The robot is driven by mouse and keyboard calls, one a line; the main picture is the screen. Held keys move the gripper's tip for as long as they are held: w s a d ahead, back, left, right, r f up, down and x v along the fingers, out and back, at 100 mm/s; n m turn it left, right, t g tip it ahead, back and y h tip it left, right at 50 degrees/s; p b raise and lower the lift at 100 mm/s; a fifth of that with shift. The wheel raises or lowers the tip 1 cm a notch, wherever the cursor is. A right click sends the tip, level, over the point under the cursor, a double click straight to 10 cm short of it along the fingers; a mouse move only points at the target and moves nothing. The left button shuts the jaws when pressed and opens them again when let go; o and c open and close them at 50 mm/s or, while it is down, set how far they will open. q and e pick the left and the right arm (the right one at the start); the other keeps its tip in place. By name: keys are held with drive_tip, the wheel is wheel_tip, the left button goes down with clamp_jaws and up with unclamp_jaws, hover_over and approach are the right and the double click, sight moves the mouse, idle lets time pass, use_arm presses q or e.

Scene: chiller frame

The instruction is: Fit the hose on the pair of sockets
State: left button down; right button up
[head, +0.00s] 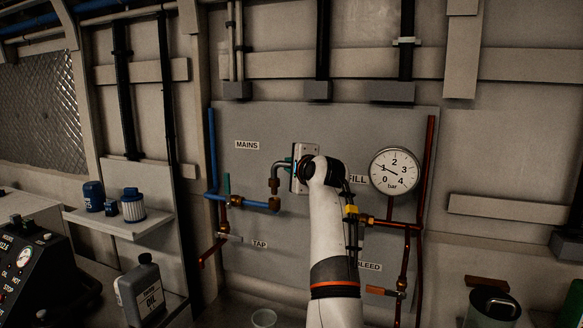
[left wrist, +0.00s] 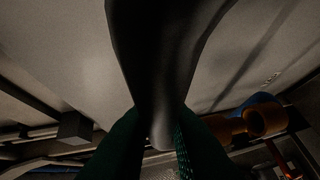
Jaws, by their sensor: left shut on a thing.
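My left gripper (head: 289,163) is shut on the dark grey hose (head: 275,180) in front of the wall panel. In the left wrist view the hose (left wrist: 160,70) fills the middle, between the green fingers (left wrist: 163,150). In the head view one hose end bends down just above the mains socket (head: 275,203), a brass elbow on the blue pipe. I cannot tell whether they touch. Brass fittings (left wrist: 265,120) show at the right of the left wrist view, apart from the hose. The hose's other end and the fill socket are hidden behind my arm. My right gripper is out of view.
A pressure gauge (head: 396,171) and copper pipes (head: 428,165) stand right of my arm. A green-handled valve (head: 227,186) is left of the mains socket. A shelf (head: 120,222) with filters, a dark oil bottle (head: 143,290) and a black machine (head: 35,275) are at the left.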

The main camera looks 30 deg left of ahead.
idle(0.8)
use_arm(q)
drive_tip(key=shift+f+b, duration=1.75)
drive_tip(key=shift+b, duration=0.15)
drive_tip(key=c, duration=1.3)
unclamp_jaws()
drive_tip(key=shift+d, duration=0.15)
